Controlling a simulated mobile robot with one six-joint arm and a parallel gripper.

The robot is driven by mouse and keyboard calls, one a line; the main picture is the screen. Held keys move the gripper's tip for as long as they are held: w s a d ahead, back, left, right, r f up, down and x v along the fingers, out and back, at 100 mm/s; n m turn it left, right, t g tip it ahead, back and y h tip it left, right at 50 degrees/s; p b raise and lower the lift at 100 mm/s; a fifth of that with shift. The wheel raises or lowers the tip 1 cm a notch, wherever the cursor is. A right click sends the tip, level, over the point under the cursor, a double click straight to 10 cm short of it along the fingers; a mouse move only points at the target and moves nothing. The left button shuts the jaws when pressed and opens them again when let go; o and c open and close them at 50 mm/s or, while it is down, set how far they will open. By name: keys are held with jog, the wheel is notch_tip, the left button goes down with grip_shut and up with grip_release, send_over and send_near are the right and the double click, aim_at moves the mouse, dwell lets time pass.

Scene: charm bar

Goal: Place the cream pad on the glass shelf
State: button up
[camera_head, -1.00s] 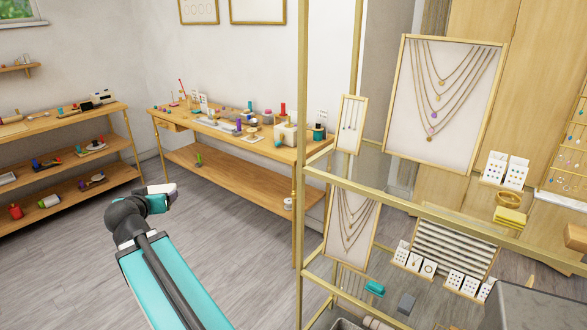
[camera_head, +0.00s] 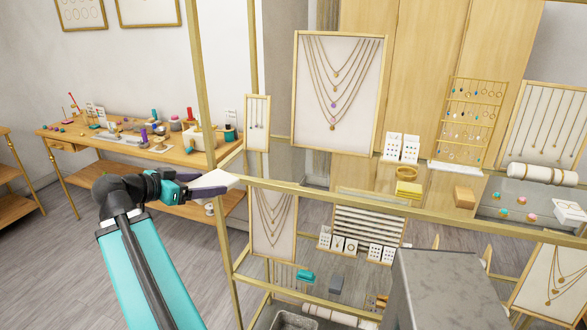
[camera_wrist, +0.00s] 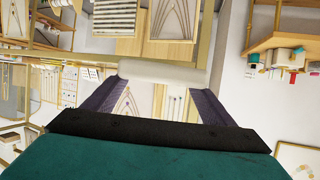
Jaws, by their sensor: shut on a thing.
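My gripper (camera_head: 208,190) is at the end of the teal arm, left of centre in the head view. It is shut on the cream pad (camera_head: 217,180), a pale flat piece sticking out towards the right. In the wrist view the pad (camera_wrist: 165,71) spans between the two dark purple fingers (camera_wrist: 160,86). The glass shelf (camera_head: 310,182) is the upper level of the gold-framed rack to the right. The pad appears close to the shelf's left front corner in the picture; whether it touches the frame I cannot tell.
The shelf's left gold post (camera_head: 205,85) rises beside the pad. A necklace board (camera_head: 308,100), earring cards (camera_head: 400,147), a yellow stack (camera_head: 408,189) and a wooden block (camera_head: 465,197) stand on or behind the shelf. A grey box (camera_head: 450,285) is in front. A workbench (camera_head: 180,153) stands behind left.

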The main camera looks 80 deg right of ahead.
jog(key=s+d+r+m+g+y, duration=0.1)
jog(key=s+r+m+g+y, duration=0.1)
jog(key=s, duration=0.6)
jog(key=s+r+m+g+y, duration=0.2)
jog(key=s+m, duration=0.1)
jog(key=s, duration=0.6)
jog(key=shift+d+r+g+p, duration=0.15)
jog(key=shift+d+g+p, duration=0.15)
jog(key=shift+d+p, duration=0.1)
jog(key=p, duration=0.6)
send_over(289, 170)
jog(key=shift+w+a+f, duration=0.1)
jog(key=shift+a+f, duration=0.2)
jog(key=shift+f, duration=0.35)
jog(key=shift+d+f, duration=0.1)
jog(key=shift+d, duration=0.2)
jog(key=shift+f, duration=0.15)
jog(key=shift+f+p, duration=0.9)
jog(key=shift+f, duration=0.7)
jog(key=shift+f, duration=0.1)
jog(key=o, duration=1.1)
jog(key=shift+c, duration=0.2)
